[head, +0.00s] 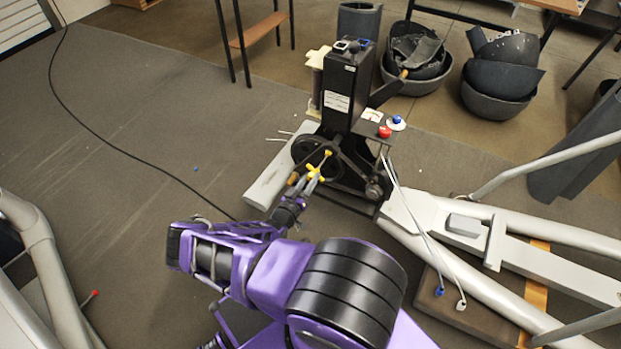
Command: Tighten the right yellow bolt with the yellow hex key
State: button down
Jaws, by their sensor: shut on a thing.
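My gripper (301,187) is shut on the yellow hex key (317,169), in front of the lower part of the black machine (345,95). The yellow key is small here; part of it stands up in front of the black wheel (311,153), and its tip lies close to the machine. I cannot pick out the right yellow bolt from the key, nor tell whether the key touches it. My purple arm reaches up from the bottom of the view to this spot.
A control plate with red (384,131) and blue (396,119) buttons is right of the machine. Grey frame tubes (440,235) with loose white cables run to the lower right. Black tubs (497,90) stand behind. Grey floor at left is open, crossed by a black cable (110,138).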

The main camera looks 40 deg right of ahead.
jog(key=shift+s+a, duration=0.2)
jog(key=shift+a, duration=0.3)
dwell(0.3)
jog(key=n, duration=0.5)
jog(key=n+b, duration=0.1)
jog(key=n, duration=0.5)
jog(key=shift+w+f+n, duration=0.1)
jog(key=shift+n, duration=0.2)
jog(key=n+b, duration=0.1)
jog(key=n, duration=0.5)
jog(key=shift+f+n, duration=0.1)
jog(key=shift+n, duration=0.2)
jog(key=n+b, duration=0.1)
jog(key=n, duration=0.4)
jog(key=shift+n+b, duration=0.3)
jog(key=shift+n, duration=0.1)
jog(key=shift+w+d, duration=0.2)
jog(key=shift+d, duration=0.45)
dwell(0.9)
